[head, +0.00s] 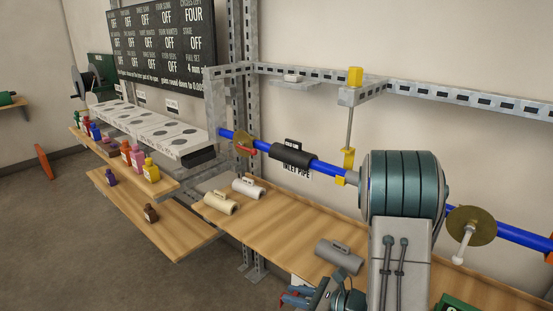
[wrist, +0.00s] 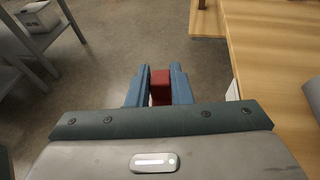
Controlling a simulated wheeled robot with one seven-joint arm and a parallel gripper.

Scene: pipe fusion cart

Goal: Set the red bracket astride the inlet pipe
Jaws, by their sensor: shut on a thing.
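The blue inlet pipe (head: 328,169) runs along the wall above the bench, with a black sleeve (head: 292,155) around it and an "INLET PIPE" label below. My gripper (head: 292,298) is low at the bottom of the head view, in front of the bench and well below the pipe. In the wrist view my gripper (wrist: 155,88) has its blue fingers shut on the red bracket (wrist: 160,86). Only a block-like part of the bracket shows between the fingers; the rest is hidden. The bracket is clear of the pipe.
Two cream half-shells (head: 220,203) and a grey one (head: 338,255) lie on the wooden bench (head: 285,222). A brass disc valve with a red lever (head: 245,149) is on the pipe's left.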

